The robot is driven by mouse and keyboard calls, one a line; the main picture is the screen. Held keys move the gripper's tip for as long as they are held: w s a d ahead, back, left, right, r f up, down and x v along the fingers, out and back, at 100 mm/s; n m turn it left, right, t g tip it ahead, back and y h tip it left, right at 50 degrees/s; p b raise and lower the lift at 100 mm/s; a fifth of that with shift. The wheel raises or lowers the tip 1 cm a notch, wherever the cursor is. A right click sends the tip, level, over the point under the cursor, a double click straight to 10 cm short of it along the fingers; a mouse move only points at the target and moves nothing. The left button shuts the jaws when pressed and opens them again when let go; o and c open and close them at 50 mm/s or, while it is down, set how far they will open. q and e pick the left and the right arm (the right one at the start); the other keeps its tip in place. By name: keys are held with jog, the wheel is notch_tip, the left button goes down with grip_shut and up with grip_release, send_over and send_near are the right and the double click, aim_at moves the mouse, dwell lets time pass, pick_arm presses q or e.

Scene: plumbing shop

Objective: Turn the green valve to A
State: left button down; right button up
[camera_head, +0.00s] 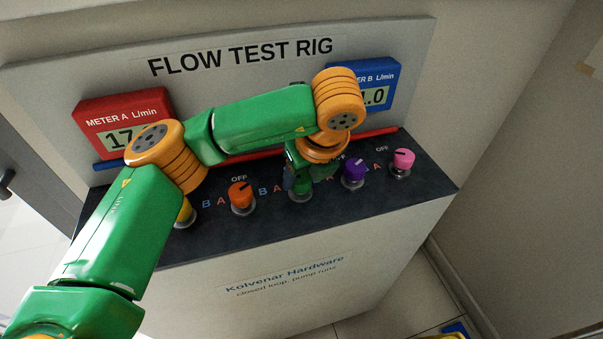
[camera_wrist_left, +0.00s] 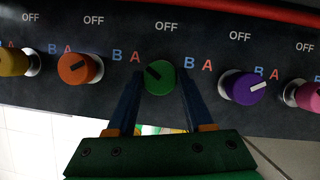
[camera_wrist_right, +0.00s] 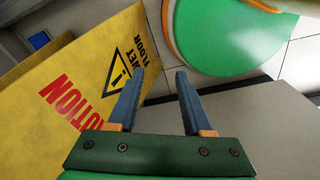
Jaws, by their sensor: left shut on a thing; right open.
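The green valve (camera_head: 301,194) is a round knob on the dark top of the test rig. It shows in full in the left wrist view (camera_wrist_left: 162,84), where its dark pointer slants up and left, towards the red A at its left and away from OFF. My left gripper (camera_wrist_left: 160,94) is shut on the knob, one finger on each side; my wrist partly hides it in the head view. My right gripper (camera_wrist_right: 155,88) is open and empty and shows only in the right wrist view. Meter A (camera_head: 85,120) reads 17 with its last digit hidden; meter B (camera_head: 384,76) is partly covered by my arm.
An orange knob (camera_wrist_left: 73,69) stands left of the green valve and a purple knob (camera_wrist_left: 240,87) right of it. Yellow (camera_wrist_left: 12,62) and pink (camera_wrist_left: 308,97) knobs are farther out.

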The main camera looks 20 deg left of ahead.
pick_arm(q)
jog(key=shift+n, duration=0.5)
jog(key=shift+c, duration=1.4)
grip_release()
jog(key=v, duration=0.7)
jog(key=shift+w, duration=0.15)
jog(key=shift+d+f, duration=0.1)
